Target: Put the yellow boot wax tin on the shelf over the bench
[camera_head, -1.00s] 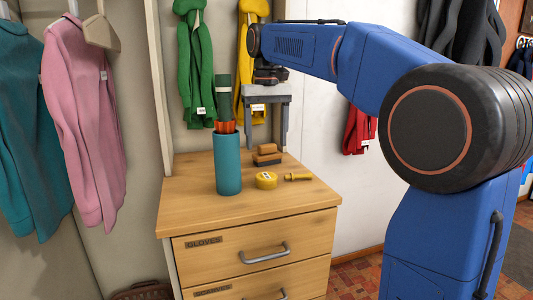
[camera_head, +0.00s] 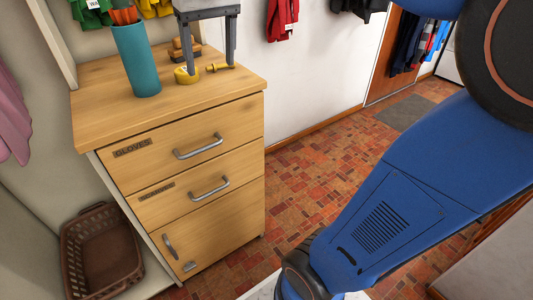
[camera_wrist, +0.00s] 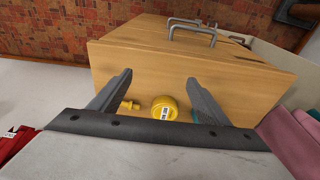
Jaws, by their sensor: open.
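The yellow boot wax tin (camera_head: 186,75) is a small round tin on the wooden top of the drawer cabinet (camera_head: 110,105). In the wrist view the tin (camera_wrist: 164,107) shows a white label and lies between my two fingers. My gripper (camera_head: 208,70) is open and empty, its grey fingers pointing down over the cabinet top. In the wrist view my gripper (camera_wrist: 160,95) spans the tin; I cannot tell the exact height gap. No shelf over a bench can be made out in these frames.
A teal cylinder (camera_head: 136,60) stands left of the tin. A brown brush (camera_head: 184,47) lies behind it, and a small yellow object (camera_head: 219,68) lies to its right. A brown basket (camera_head: 100,255) sits low at left. The tiled floor (camera_head: 320,165) to the right is clear.

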